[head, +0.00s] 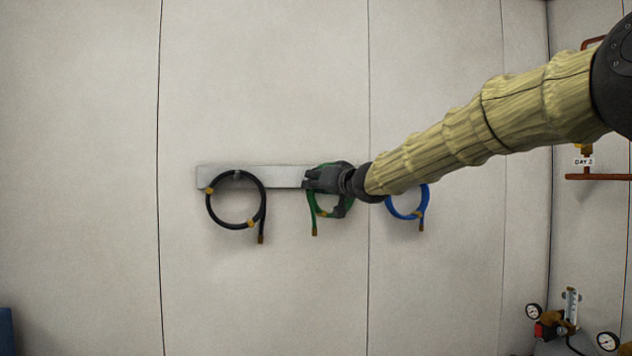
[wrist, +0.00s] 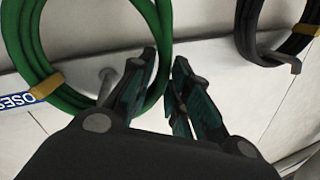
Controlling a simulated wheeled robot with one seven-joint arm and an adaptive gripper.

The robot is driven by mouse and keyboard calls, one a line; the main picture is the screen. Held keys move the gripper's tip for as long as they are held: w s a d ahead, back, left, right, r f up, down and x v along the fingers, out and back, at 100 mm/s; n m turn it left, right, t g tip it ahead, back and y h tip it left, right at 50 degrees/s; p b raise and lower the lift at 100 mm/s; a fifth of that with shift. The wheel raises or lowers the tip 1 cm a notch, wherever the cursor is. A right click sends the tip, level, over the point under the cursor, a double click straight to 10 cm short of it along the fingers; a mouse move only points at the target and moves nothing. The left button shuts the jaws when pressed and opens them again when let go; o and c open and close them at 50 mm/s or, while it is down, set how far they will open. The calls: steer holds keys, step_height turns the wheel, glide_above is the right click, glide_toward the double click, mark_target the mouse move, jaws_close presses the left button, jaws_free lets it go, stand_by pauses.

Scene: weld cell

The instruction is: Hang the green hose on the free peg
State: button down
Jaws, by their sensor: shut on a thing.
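The green hose (head: 311,205), a coil with yellow ties, is at the middle of the pale wall rail in the head view, partly hidden by my gripper (head: 313,179). In the wrist view the green coil (wrist: 166,25) fills the upper left, and my gripper (wrist: 166,60) is shut on its near side. A grey peg (wrist: 106,78) shows inside the coil's outline, beside the left finger. I cannot tell whether the coil is around the peg or in front of it. The peg is hidden in the head view.
A black hose (head: 209,211) hangs on the rail (head: 284,176) at left; its hook (wrist: 288,63) shows in the wrist view. A blue hose (head: 404,214) hangs at right, partly behind my arm. Gauges (head: 533,312) stand at lower right. The wall below is clear.

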steer(key=shift+w+a+f, duration=0.2)
steer(key=shift+w+f, duration=0.3)
steer(key=shift+f, duration=0.45)
stand_by(0.3)
steer(key=c, duration=1.7)
jaws_free()
steer(key=o, duration=0.4)
steer(key=shift+w, duration=0.2)
steer(key=shift+o, duration=0.2)
